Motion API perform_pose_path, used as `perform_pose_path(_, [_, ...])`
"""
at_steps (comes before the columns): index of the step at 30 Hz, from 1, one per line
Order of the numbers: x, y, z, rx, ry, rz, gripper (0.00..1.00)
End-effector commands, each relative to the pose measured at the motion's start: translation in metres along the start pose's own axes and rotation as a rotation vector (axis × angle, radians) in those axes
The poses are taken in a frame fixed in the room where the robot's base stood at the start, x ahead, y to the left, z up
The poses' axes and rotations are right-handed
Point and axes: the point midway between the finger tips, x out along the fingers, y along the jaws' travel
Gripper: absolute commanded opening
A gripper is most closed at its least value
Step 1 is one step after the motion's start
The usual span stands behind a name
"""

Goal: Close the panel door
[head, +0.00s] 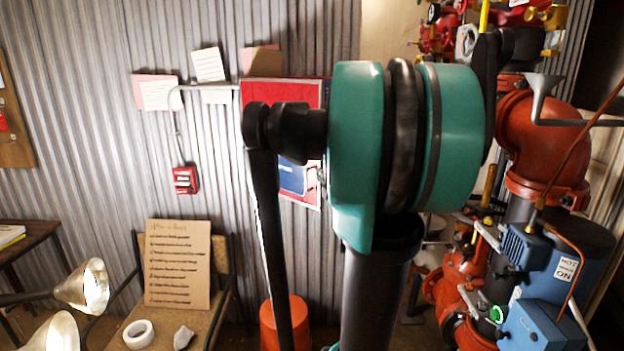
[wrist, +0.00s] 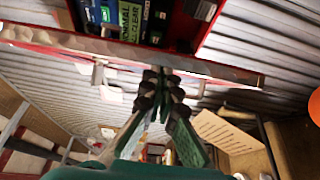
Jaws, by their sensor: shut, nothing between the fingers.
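The red panel (head: 285,93) is on the corrugated wall in the head view, largely hidden behind my arm. In the wrist view its red box (wrist: 205,28) is at the top, with dark and green labelled parts showing inside, so it stands open. A long, thin edge (wrist: 215,68) with red along it crosses the wrist view below the box; it looks like the door seen nearly edge-on. My gripper (wrist: 160,80) is shut and empty. Its tips overlap that edge in the picture; I cannot tell whether they touch it. The head view does not show my gripper.
A red call point (head: 185,180) and pinned papers are on the wall. A chair holds a handwritten board (head: 177,262) and a tape roll (head: 138,334). Lamps (head: 95,285) stand at lower left. Red pipes (head: 540,140) and blue boxes (head: 545,325) crowd the right.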

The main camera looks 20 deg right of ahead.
Motion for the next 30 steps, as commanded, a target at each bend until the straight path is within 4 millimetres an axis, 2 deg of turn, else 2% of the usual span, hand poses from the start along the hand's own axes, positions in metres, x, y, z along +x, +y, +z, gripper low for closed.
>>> perform_pose_path(11, [0.034, 0.000, 0.060, 0.000, 0.129, 0.000, 0.00])
perform_pose_path(21, [0.081, 0.000, 0.115, 0.000, 0.314, 0.000, 0.00])
perform_pose_path(30, [0.121, 0.000, 0.149, 0.000, 0.422, 0.000, 0.00])
